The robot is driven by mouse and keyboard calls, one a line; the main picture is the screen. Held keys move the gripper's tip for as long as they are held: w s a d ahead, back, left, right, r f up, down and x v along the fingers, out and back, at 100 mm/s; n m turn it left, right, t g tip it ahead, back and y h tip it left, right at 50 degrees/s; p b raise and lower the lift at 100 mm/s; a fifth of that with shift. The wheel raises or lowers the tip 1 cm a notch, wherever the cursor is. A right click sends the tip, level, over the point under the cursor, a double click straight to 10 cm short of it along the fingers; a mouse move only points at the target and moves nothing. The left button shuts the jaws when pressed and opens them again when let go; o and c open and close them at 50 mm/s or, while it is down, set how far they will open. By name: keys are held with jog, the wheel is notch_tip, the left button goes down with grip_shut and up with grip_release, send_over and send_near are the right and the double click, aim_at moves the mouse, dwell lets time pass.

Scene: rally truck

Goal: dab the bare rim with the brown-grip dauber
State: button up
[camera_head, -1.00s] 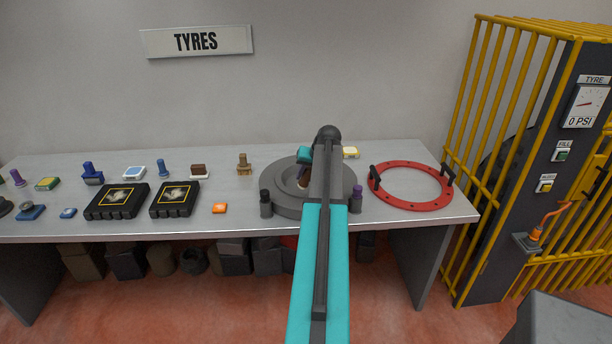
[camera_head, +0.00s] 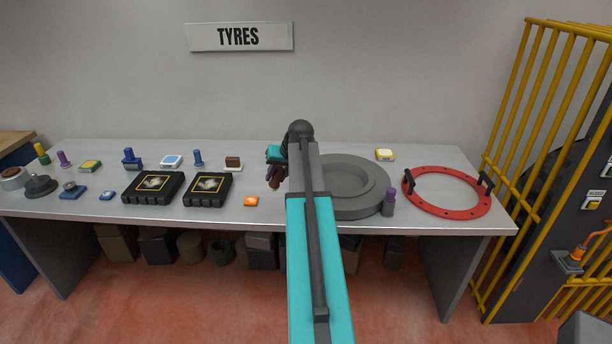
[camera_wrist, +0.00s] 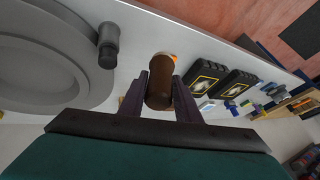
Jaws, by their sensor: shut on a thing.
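My gripper (camera_head: 274,176) is shut on the brown-grip dauber (camera_head: 272,184), above the bench just left of the bare rim. The dauber is apart from the rim.
A dark post (camera_wrist: 108,46) stands beside the rim, near the dauber; a purple-topped one (camera_head: 388,204) stands at its right. A red ring (camera_head: 450,208) lies further right.

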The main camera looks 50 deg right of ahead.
jog(key=w+a+r+n+y+b, duration=0.1)
jog(key=w+a+n, duration=0.15)
jog(key=a, duration=0.95)
jog(key=w+a+r+n+y+b, duration=0.15)
jog(key=w+a, duration=0.25)
jog(key=a, duration=0.9)
jog(key=w+a+r+n+y, duration=0.1)
jog(key=w+a+n, duration=0.15)
jog(key=a, duration=0.95)
jog(key=s+a+r+n+g, duration=0.1)
jog(key=a+n, duration=0.1)
jog(key=a, duration=1.3)
jog(key=shift+s+a+y+b, duration=0.25)
jog(key=shift+y+b, duration=0.2)
jog(key=shift+s, duration=0.15)
